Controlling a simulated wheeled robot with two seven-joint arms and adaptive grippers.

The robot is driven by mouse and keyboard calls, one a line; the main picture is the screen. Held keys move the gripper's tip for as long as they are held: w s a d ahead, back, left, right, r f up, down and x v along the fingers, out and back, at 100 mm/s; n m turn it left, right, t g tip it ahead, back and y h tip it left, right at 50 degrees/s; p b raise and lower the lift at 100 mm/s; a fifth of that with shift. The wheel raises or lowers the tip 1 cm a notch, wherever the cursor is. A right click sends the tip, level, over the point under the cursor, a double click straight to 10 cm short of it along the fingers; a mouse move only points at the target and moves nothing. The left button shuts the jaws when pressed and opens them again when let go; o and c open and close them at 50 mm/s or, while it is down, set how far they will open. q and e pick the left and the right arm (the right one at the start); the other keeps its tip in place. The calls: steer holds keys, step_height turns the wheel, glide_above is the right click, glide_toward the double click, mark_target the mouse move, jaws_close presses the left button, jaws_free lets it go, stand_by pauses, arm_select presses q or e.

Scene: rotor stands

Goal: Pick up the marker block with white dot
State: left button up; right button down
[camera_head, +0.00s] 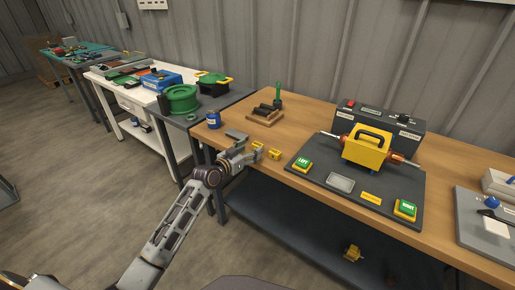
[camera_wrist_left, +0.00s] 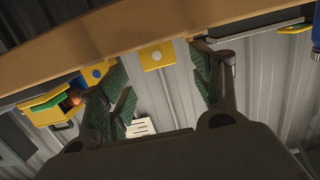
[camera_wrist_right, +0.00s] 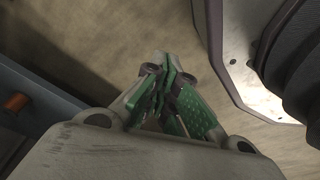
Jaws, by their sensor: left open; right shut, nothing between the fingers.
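The marker block with white dot (camera_wrist_left: 157,56) is a small yellow block at the table edge. In the left wrist view it shows between and beyond the fingers of my left gripper (camera_wrist_left: 162,78), which is open and empty. In the head view this block (camera_head: 257,146) sits just beyond my left gripper (camera_head: 248,157); I cannot tell whether they touch. A second yellow block, with a blue dot (camera_wrist_left: 97,72), lies beside it, outside the fingers; it also shows in the head view (camera_head: 274,153). My right gripper (camera_wrist_right: 166,88) is shut and empty, above the floor.
A blue jar (camera_head: 213,119) and a grey plate (camera_head: 236,135) lie left of the blocks. A wooden rack (camera_head: 264,117) stands behind. A dark stand (camera_head: 325,188) with a yellow rotor housing (camera_head: 366,149) and green buttons is to the right. A lower shelf (camera_head: 290,220) runs underneath.

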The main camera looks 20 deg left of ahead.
mark_target(256, 145)
arm_select(q)
steer(key=shift+x, duration=2.05)
steer(key=shift+w, duration=0.2)
arm_select(e)
steer(key=shift+w+a+r, duration=0.3)
steer(key=shift+w+r, duration=0.3)
steer(key=shift+r, duration=0.25)
arm_select(q)
steer(key=c, duration=0.9)
steer(key=shift+r, duration=0.1)
steer(key=shift+c, duration=1)
arm_select(e)
steer(key=shift+f, duration=0.1)
arm_select(q)
steer(key=shift+r, duration=0.15)
arm_select(e)
steer(key=shift+w, duration=0.1)
